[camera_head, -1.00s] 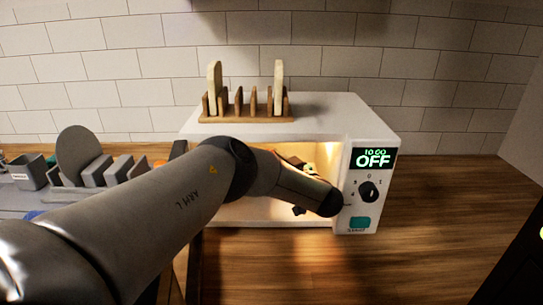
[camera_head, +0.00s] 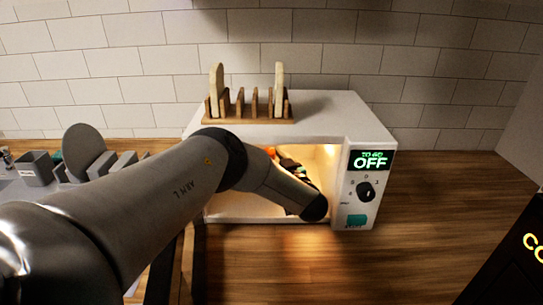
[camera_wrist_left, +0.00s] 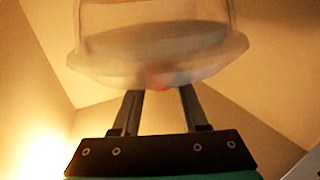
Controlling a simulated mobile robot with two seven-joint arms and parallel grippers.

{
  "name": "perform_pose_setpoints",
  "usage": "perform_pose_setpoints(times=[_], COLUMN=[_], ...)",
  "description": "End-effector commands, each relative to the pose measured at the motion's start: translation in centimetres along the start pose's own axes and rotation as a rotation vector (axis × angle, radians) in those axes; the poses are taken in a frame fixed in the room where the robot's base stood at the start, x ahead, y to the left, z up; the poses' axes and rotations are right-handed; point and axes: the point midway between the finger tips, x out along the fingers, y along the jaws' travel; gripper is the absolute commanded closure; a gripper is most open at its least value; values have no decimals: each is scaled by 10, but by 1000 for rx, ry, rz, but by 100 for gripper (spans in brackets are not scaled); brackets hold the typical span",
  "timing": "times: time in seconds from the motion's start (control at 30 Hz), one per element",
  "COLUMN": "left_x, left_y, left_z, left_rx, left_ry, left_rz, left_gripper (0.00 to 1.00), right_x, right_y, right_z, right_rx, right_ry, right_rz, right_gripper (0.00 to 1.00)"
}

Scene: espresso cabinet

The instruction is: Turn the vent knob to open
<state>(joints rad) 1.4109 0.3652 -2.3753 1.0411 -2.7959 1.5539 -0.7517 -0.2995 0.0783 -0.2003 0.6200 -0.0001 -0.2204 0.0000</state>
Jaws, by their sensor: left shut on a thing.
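My left arm reaches into the lit, open white oven in the head view, and its gripper there is mostly hidden behind its own wrist. In the left wrist view my left gripper (camera_wrist_left: 158,96) is shut at the near edge of a pale, translucent lidded container (camera_wrist_left: 160,50). A small orange-red part (camera_wrist_left: 157,75), apparently the vent knob, shows blurred at the fingertips. Its turned position cannot be made out. My right gripper is not in view.
The white oven (camera_head: 320,125) has a display reading OFF and a black dial (camera_head: 366,191). A wooden rack (camera_head: 250,119) with two bread slices stands on top. Grey holders (camera_head: 85,150) stand at left.

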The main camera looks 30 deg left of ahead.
Motion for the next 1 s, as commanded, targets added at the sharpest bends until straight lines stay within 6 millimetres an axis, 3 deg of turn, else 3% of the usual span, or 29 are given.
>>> perform_pose_setpoints(times=[0.57, 0.6, 0.83, 1.0], left_x=[0, 0, 0, 0], left_y=[0, 0, 0, 0], left_z=[-1, -1, -1, 0], left_rx=[-1, -1, -1, 0], left_ry=[2, 2, 1, 1], left_rz=[-1, -1, -1, -1], left_gripper=[100, 54, 28, 26], right_x=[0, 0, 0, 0], right_y=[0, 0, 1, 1], right_z=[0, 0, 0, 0], right_rx=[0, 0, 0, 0], right_ry=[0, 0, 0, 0], right_rz=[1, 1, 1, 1], right_gripper=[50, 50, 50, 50])
